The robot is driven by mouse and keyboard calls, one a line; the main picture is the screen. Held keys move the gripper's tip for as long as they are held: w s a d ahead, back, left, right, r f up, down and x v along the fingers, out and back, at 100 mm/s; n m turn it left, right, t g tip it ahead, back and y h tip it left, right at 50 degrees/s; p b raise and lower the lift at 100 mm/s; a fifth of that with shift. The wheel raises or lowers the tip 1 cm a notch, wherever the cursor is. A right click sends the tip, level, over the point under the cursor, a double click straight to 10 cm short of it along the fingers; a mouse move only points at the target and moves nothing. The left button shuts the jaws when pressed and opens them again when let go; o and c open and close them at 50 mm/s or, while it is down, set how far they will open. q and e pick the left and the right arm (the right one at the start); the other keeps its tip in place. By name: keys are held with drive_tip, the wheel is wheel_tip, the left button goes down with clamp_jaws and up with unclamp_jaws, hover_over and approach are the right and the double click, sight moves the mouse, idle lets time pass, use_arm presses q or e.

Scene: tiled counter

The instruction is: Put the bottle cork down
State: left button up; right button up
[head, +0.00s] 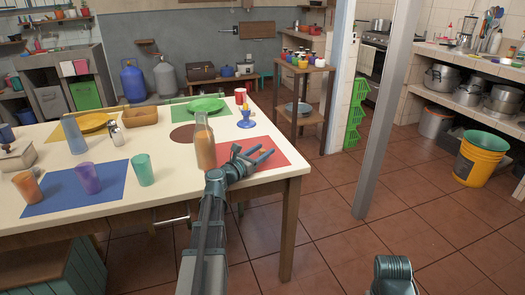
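My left gripper (260,155) is over the red placemat (272,147) near the right end of the white table (150,207). Its two fingers look spread a little apart. No bottle cork stands out clearly; anything between the fingertips is too small to tell. A glass bottle (205,146) with orange-brown contents stands upright just left of the gripper, apart from the fingers. Of my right arm only a rounded link shows at the bottom right; its gripper is out of view.
A blue-and-yellow cup (245,118) and a red mug (240,96) stand behind the gripper. Orange, purple and green cups (143,169) stand around the blue placemat (75,190). The table's right edge is close to the gripper. A metal post (385,120) rises farther right.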

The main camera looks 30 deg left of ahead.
use_arm(q)
drive_tip(key=shift+s+d+f, duration=0.45)
drive_tip(key=shift+d+f, duration=0.05)
use_arm(e)
drive_tip(key=shift+f, duration=0.3)
use_arm(q)
drive_tip(key=shift+r, duration=0.1)
drive_tip(key=shift+r+p, duration=0.25)
drive_tip(key=shift+p, duration=0.25)
drive_tip(key=shift+s+a, duration=0.1)
drive_tip(key=shift+a, duration=0.05)
drive_tip(key=s, duration=0.3)
drive_tip(key=s+a, duration=0.1)
drive_tip(key=s, duration=0.3)
drive_tip(key=s+a, duration=0.1)
drive_tip(key=s, duration=0.2)
drive_tip(key=shift+s+a+r+p, duration=0.2)
drive_tip(key=shift+s+p, duration=0.1)
drive_tip(key=shift+s, duration=0.1)
use_arm(e)
drive_tip(key=shift+w+a+r, duration=0.1)
drive_tip(key=shift+a+r, duration=0.05)
drive_tip(key=shift+r, duration=0.5)
